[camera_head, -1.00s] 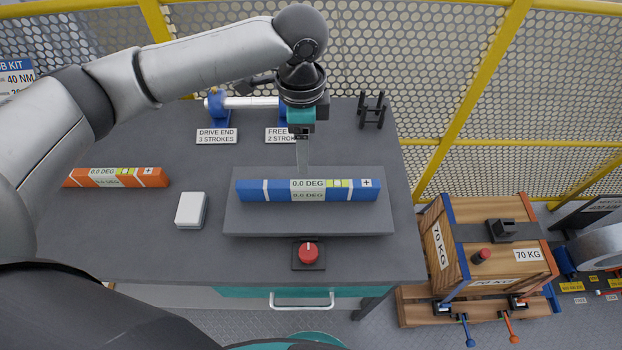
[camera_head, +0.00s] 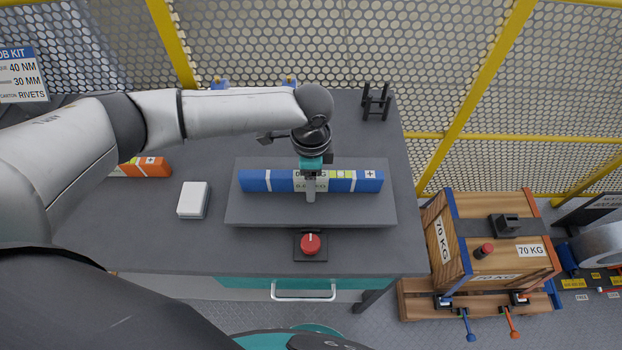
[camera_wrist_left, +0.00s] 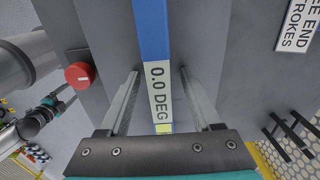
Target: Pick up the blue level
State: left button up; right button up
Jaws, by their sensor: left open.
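The blue level (camera_head: 261,181) lies on a raised grey plate (camera_head: 250,214) on the workbench, its long side running left to right. It has a white "0.0 DEG" label at its middle and yellow-green vials. My left gripper (camera_head: 310,192) is over the middle of the level, pointing down. In the left wrist view its open fingers (camera_wrist_left: 160,100) stand one on each side of the level (camera_wrist_left: 152,35), with a gap on both sides and nothing held. The label shows between the fingers.
A red button (camera_head: 310,243) sits in front of the plate. A white box (camera_head: 193,199) and an orange level (camera_head: 150,168), partly hidden by my arm, lie to the left. A black rack (camera_head: 374,102) stands at the back right.

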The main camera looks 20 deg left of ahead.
pick_arm(q)
grip_shut()
dwell(0.5)
dwell(0.3)
